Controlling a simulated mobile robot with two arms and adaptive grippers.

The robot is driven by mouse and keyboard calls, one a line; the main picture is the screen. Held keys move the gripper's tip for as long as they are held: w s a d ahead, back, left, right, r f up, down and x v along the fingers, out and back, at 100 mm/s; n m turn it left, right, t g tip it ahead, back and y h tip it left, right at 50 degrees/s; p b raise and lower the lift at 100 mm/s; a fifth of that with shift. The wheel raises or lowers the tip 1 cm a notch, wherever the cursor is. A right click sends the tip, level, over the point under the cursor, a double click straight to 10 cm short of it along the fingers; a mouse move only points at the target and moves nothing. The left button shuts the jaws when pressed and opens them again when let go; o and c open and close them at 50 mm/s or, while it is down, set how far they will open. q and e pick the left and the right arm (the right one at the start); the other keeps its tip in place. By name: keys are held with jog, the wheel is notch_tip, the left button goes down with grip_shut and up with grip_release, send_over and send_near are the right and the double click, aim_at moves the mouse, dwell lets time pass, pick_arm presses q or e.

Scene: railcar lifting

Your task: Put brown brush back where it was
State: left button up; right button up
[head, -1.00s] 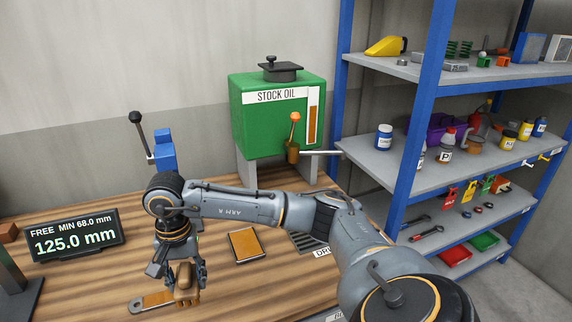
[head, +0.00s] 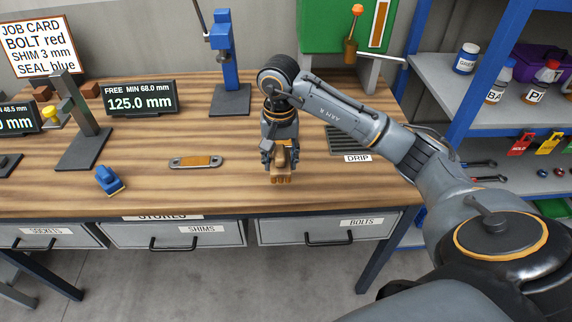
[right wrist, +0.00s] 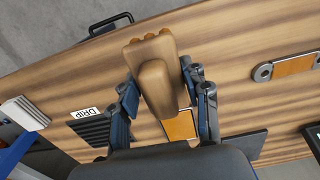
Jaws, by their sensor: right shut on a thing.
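The brown brush (head: 281,176) is a wooden block with a knobbly end, held upside of the table by my right gripper (head: 280,152). The right wrist view shows the brush (right wrist: 156,85) between the two fingers (right wrist: 160,98), which are shut on it. An orange-brown rectangular pad (right wrist: 181,125) lies on the table beyond the brush in that view, partly covered by it and a finger. In the head view the pad is mostly hidden behind the gripper. My left gripper is not in view.
A grey round-ended plate with an orange strip (head: 197,162) lies left of the gripper. A blue block-like tool (head: 109,180) is farther left near the front edge. The drip grate (head: 349,140) is to the right. Bare wood (head: 235,185) lies between plate and gripper.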

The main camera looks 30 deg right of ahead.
jog(key=f, duration=0.1)
jog(key=w+d+f, duration=0.1)
jog(key=w+d+f+p, duration=0.1)
jog(key=f, duration=0.1)
jog(key=shift+d, duration=0.25)
notch_tip(320, 180, down, 3)
jog(key=shift+d+p, duration=0.15)
jog(key=shift+p, duration=0.9)
jog(key=shift+f, duration=0.25)
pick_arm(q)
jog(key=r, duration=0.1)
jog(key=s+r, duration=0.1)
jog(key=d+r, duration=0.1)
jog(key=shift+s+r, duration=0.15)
pick_arm(e)
jog(key=shift+f, duration=0.1)
jog(key=shift+f+b, duration=0.15)
jog(key=shift+b, duration=0.15)
jog(key=o, duration=1.1)
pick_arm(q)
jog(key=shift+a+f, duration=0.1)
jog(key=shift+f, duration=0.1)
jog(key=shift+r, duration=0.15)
